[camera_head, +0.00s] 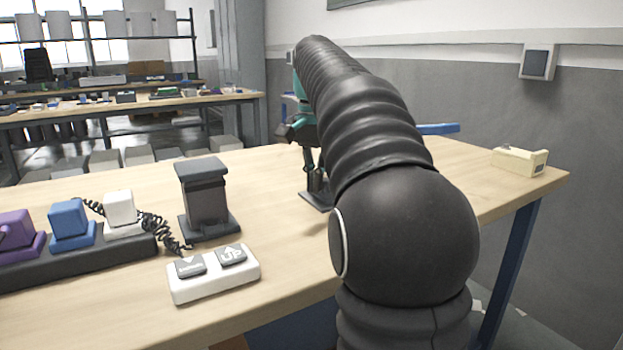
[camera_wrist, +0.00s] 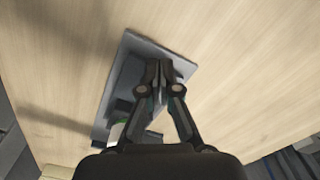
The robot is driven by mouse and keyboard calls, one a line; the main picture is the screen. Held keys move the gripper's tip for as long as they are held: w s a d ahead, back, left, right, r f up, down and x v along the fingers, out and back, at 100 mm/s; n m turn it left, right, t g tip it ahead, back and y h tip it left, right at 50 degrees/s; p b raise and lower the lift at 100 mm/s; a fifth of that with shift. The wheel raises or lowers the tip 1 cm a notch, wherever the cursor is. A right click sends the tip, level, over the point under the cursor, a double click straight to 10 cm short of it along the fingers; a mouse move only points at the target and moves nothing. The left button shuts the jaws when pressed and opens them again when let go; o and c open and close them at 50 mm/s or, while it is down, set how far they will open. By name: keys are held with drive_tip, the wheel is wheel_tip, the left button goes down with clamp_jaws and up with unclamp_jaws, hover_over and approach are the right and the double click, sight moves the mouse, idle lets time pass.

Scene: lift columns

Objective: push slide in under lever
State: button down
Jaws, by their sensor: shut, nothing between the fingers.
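My gripper (camera_wrist: 161,72) is shut and empty, with its fingertips over a grey plate (camera_wrist: 132,48) in the wrist view. Whether the fingers touch the plate cannot be told. A small pale part (camera_wrist: 117,130) shows beside the fingers and is mostly hidden. In the head view my gripper (camera_head: 316,190) points down at a dark plate (camera_head: 313,201) on the table, behind my arm. A blue bar (camera_head: 438,128), possibly the lever, sticks out to the right behind my arm. The slide cannot be made out for certain.
A dark lift column (camera_head: 207,200) stands left of my arm, with a white two-button control box (camera_head: 213,276) before it. A black strip (camera_head: 80,262) carries coloured blocks at the left. A cream dispenser (camera_head: 520,161) sits near the table's right edge.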

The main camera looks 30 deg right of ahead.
drive_tip(key=shift+w+d+p, duration=0.15)
drive_tip(key=shift+d+p, duration=0.25)
drive_tip(key=shift+d, duration=4.55)
drive_tip(key=shift+a, duration=0.3)
drive_tip(key=shift+r, duration=0.1)
drive_tip(key=shift+r, duration=2.9)
